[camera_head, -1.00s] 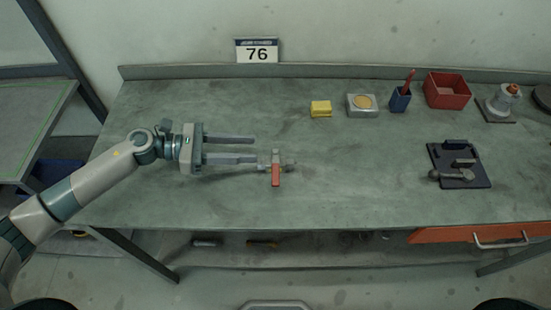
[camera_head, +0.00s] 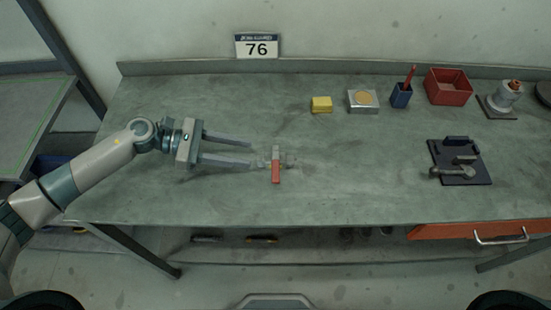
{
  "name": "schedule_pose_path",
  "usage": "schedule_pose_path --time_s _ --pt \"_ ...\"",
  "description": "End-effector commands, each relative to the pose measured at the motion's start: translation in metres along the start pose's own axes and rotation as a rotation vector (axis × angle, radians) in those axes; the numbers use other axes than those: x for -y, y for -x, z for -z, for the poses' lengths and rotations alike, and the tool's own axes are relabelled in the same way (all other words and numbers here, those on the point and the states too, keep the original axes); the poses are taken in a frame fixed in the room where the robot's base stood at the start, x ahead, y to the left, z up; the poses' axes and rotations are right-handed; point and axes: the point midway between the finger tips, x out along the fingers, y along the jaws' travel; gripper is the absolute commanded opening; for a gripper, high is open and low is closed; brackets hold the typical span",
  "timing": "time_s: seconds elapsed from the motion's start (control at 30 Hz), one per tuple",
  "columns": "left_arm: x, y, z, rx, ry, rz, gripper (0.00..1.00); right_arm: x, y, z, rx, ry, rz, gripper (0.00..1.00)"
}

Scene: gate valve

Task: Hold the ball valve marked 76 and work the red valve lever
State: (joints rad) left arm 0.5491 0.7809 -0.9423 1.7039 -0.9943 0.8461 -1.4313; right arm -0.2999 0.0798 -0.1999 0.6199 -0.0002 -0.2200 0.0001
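The small metal ball valve (camera_head: 288,160) sits on the bench near the middle. Its red lever (camera_head: 276,174) points toward the front edge. A plate marked 76 (camera_head: 257,45) stands at the back edge behind it. My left gripper (camera_head: 250,154) comes in from the left, with two long fingers spread apart and nothing between them. The front finger's tip is close to the valve's left end; I cannot tell whether it touches. The back finger's tip lies farther back and left of the valve. My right gripper is not in view.
Along the back right stand a yellow block (camera_head: 321,104), a silver box (camera_head: 362,101), a blue cup (camera_head: 401,96) and a red bin (camera_head: 447,87). A dark fixture plate (camera_head: 478,176) lies at the right. The bench (camera_head: 370,195) around the valve is clear.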

Motion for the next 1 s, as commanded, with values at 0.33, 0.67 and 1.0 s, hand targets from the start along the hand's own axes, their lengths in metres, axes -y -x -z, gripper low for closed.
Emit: schedule_pose_path --time_s 0.33,0.67,1.0 --pt "0.001 -0.04 -0.003 0.002 0.0 0.003 0.39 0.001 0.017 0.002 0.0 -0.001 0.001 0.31" --pt "0.001 -0.076 0.0 0.002 -0.002 0.002 0.39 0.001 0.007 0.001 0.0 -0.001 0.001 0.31" --pt "0.001 -0.086 -0.001 0.001 0.0 0.001 0.39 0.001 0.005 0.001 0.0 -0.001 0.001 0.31"
